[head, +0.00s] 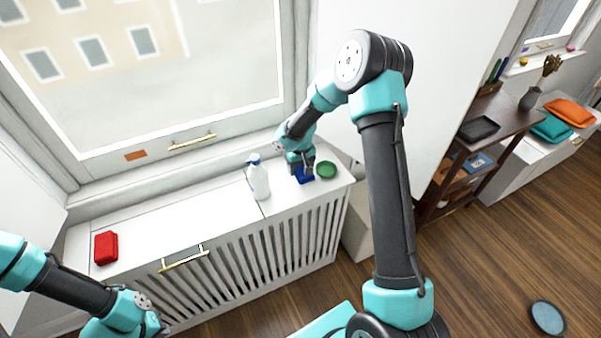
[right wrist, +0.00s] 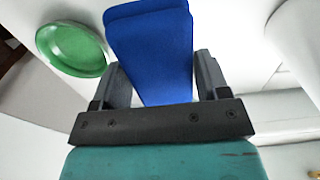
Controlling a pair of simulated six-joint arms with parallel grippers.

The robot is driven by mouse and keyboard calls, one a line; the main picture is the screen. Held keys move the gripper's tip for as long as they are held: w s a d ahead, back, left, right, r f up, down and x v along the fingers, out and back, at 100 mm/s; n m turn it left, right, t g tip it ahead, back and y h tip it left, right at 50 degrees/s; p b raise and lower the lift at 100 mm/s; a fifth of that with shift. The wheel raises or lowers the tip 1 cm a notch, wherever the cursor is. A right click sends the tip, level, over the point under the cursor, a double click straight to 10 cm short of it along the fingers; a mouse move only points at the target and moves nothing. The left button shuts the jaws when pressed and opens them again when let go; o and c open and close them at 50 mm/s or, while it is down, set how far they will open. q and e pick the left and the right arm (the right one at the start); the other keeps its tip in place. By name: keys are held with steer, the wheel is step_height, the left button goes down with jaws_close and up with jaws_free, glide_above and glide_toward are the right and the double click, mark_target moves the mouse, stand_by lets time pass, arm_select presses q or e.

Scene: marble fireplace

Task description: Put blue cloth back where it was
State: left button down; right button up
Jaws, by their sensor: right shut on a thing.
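The blue cloth (head: 304,174) is a small folded blue block on the white radiator cover, at its right end in the head view. In the right wrist view the blue cloth (right wrist: 152,55) stands between the two fingers of my right gripper (right wrist: 155,80). In the head view my right gripper (head: 300,160) points down at the cover and is shut on the cloth. I cannot tell whether the cloth touches the surface. My left gripper (head: 158,328) is low at the left, in front of the cover, and its fingers are not clear.
A green dish (head: 326,169) lies just right of the cloth. A white spray bottle (head: 258,178) with a blue top stands to its left. A red folded cloth (head: 106,248) lies at the cover's left end. The cover's middle (head: 190,218) is clear. A dark shelf (head: 478,140) stands at right.

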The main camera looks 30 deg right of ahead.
mark_target(301, 172)
steer(key=shift+w+d, duration=0.15)
steer(key=shift+w, duration=0.1)
steer(key=shift+f, duration=1.75)
steer(key=shift+f, duration=0.15)
steer(key=o, duration=0.9)
step_height(301, 172, up, 12)
steer(key=shift+r, duration=0.15)
